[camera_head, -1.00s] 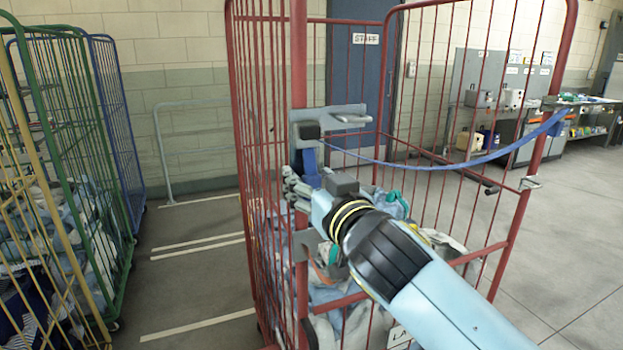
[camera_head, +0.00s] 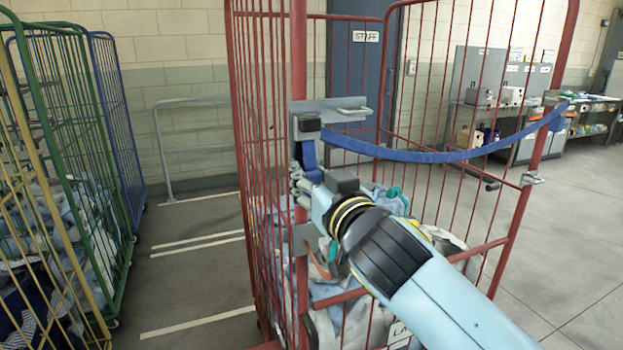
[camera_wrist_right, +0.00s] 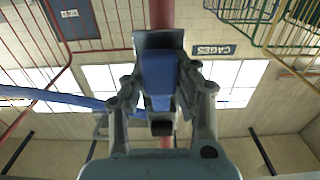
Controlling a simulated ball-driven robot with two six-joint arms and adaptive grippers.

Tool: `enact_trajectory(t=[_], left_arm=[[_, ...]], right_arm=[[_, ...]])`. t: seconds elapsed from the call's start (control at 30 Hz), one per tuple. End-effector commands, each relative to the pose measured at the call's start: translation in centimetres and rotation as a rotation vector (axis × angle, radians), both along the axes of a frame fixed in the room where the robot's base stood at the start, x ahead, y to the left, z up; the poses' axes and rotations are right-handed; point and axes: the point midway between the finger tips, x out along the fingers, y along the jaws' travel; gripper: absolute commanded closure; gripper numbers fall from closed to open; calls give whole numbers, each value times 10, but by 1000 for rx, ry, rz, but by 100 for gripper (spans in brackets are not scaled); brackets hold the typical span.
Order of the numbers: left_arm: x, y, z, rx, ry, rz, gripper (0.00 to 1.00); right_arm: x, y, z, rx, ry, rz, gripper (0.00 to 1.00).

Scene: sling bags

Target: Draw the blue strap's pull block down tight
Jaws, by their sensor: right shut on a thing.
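The blue strap (camera_head: 430,156) spans the front of the red cage trolley (camera_head: 298,60), from a dark buckle (camera_head: 307,123) on the left post to the right post. It hangs in a shallow sag. Its blue tail (camera_head: 310,156) runs down from the buckle to my right gripper (camera_head: 303,186). In the right wrist view, my right gripper (camera_wrist_right: 163,80) has its fingers closed on both sides of the blue pull block (camera_wrist_right: 158,72). A grey plate lies just beyond it. In the head view the block is mostly hidden by the gripper. My left gripper is out of view.
A grey bracket (camera_head: 345,109) with a metal loop juts from the post near the buckle. Laundry (camera_head: 355,322) fills the trolley's bottom. Green and yellow cages (camera_head: 62,190) stand at the left. The floor (camera_head: 570,235) at the right is clear.

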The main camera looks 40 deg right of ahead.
Motion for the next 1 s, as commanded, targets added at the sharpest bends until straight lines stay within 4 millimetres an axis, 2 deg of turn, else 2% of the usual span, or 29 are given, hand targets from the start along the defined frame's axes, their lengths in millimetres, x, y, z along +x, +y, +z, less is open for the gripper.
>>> enact_trajectory(t=[0.03, 0.5, 0.63, 0.93, 0.97, 1.0], left_arm=[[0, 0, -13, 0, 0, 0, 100], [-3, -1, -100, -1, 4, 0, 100], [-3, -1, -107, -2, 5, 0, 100], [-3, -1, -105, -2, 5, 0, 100], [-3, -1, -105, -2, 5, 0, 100], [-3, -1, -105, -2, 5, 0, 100]], right_arm=[[0, 0, -15, 0, 5, -1, 100], [-1, -1, -96, 1, 10, -2, 100], [-1, -1, -103, 3, 11, -2, 100], [-1, -1, -103, 4, 18, -3, 100], [-1, -1, -104, 4, 18, -3, 69], [-1, -1, -103, 5, 16, -3, 64]])
